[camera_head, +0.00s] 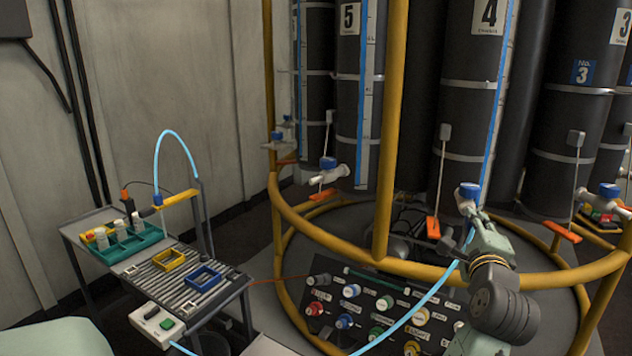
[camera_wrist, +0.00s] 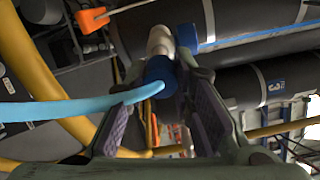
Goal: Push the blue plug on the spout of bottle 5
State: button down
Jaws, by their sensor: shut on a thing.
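My gripper (camera_head: 477,220) is at the pale spout (camera_head: 465,207) with a blue top, in front of the black bottle labelled 4 (camera_head: 487,60). In the wrist view my gripper (camera_wrist: 168,105) is shut on the blue plug (camera_wrist: 160,72), whose light blue hose runs off left. The plug lies close against a pale spout (camera_wrist: 160,40); whether it is seated cannot be told. In the head view my fingers hide the plug. Bottle 5 (camera_head: 348,75) stands farther left, with its own blue-topped spout (camera_head: 327,175) apart from my gripper.
A yellow ring rail (camera_head: 395,260) and a post (camera_head: 390,130) surround the bottles. Orange paddles hang by the spouts. A panel of coloured knobs (camera_head: 375,312) is below. A side table (camera_head: 130,262) with trays stands left. The light blue hose (camera_head: 415,305) crosses the foreground.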

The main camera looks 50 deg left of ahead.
jog(key=shift+v, duration=3)
